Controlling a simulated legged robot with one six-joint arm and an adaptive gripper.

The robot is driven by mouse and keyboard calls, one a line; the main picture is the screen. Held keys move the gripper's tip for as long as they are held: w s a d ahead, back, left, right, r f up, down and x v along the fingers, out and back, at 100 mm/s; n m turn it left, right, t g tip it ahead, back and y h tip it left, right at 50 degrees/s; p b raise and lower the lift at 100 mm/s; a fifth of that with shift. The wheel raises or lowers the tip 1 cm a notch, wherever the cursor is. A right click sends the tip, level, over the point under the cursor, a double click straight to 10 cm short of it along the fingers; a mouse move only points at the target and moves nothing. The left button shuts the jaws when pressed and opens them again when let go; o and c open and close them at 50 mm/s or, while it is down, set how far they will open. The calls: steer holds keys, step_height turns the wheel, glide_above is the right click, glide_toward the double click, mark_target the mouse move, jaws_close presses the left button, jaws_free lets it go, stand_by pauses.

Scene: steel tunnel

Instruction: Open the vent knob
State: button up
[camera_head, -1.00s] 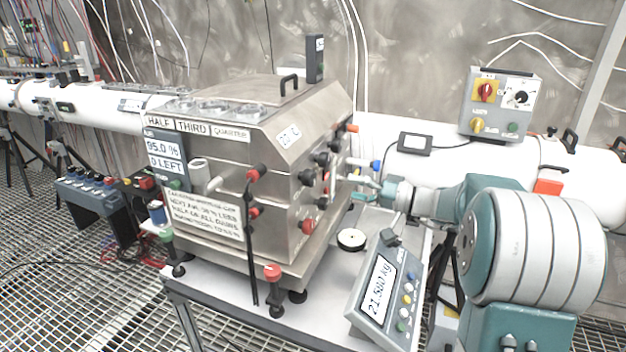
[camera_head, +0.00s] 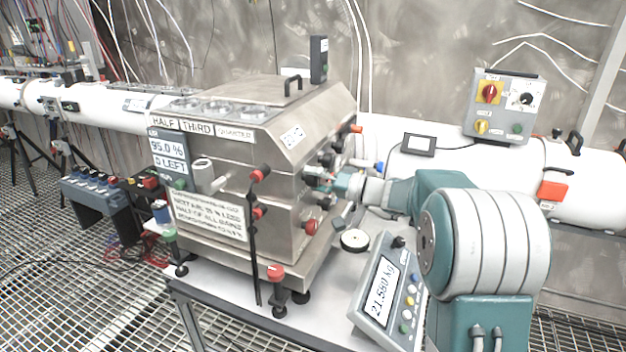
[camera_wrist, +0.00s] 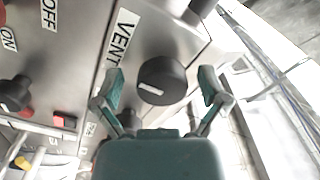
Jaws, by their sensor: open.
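In the head view my gripper (camera_head: 322,180) is at the right side of the steel machine (camera_head: 290,170), and the vent knob cannot be clearly picked out there.
Another black knob (camera_wrist: 14,92) with "ON" and "OFF" labels is at the left of the wrist view. A scale display (camera_head: 382,290) and a round black-and-white disc (camera_head: 354,240) are on the table below the arm. A grey control box (camera_head: 503,105) stands behind.

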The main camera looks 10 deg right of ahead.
steer(key=c, duration=1.1)
steer(key=shift+f+m, duration=0.1)
steer(key=shift+m, duration=1.7)
steer(key=shift+c, duration=0.2)
steer(key=o, duration=1.1)
steer(key=shift+o, duration=0.2)
steer(key=v, duration=1.2)
steer(key=shift+a, duration=0.1)
